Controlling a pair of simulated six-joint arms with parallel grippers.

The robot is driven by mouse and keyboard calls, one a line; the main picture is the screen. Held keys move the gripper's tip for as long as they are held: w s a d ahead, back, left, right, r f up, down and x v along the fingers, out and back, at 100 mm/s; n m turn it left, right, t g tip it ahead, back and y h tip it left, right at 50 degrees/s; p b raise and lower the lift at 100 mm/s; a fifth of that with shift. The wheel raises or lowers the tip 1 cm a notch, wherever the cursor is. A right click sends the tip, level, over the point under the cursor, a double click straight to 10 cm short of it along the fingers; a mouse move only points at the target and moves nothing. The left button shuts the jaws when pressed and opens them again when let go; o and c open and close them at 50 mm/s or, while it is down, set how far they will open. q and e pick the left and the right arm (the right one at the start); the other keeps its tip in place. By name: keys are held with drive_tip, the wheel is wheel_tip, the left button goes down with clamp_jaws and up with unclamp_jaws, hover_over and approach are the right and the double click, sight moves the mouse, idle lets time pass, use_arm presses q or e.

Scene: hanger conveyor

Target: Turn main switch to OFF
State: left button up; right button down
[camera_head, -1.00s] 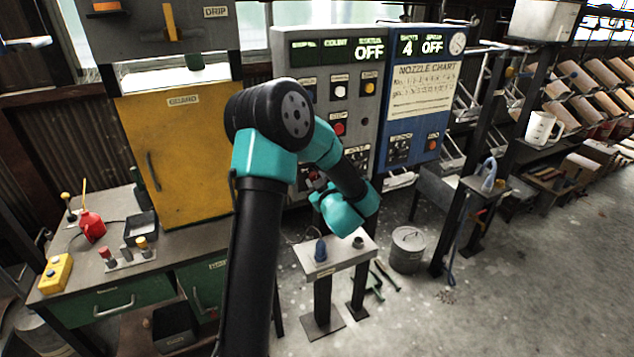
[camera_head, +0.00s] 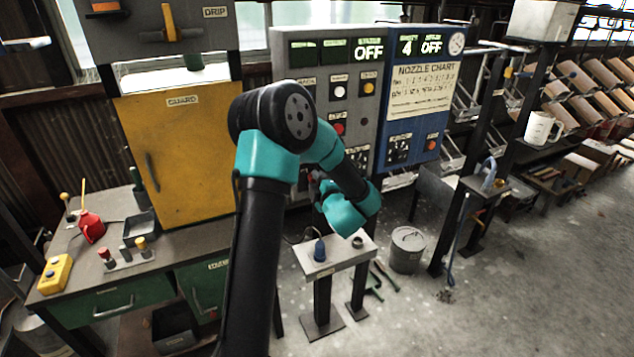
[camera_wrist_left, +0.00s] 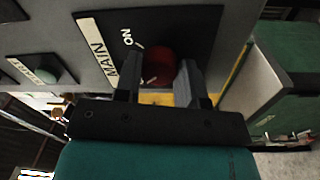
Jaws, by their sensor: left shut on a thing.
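The main switch is a red round knob (camera_wrist_left: 160,62) on a black plate (camera_wrist_left: 125,38) in the left wrist view. White "MAIN" and "ON" labels stand beside it, with a pale mark by the knob near "ON" and another at its lower edge. I cannot tell which way the knob points. My left gripper (camera_wrist_left: 160,78) has its two dark fingers on either side of the knob, shut on it. My right gripper is not in view.
The grey panel (camera_head: 283,45) with "OFF" displays stands behind my arm, beside a blue panel (camera_head: 440,105). A green button (camera_wrist_left: 45,73) is near the switch. A small stand (camera_head: 330,256) and a bucket (camera_head: 407,248) are below. Open floor lies at right.

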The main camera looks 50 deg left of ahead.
use_arm(q)
drive_tip(key=shift+n, duration=0.5)
drive_tip(key=o, duration=0.9)
drive_tip(key=v, duration=1.7)
drive_tip(key=shift+d, duration=0.25)
drive_tip(key=shift+f, duration=0.1)
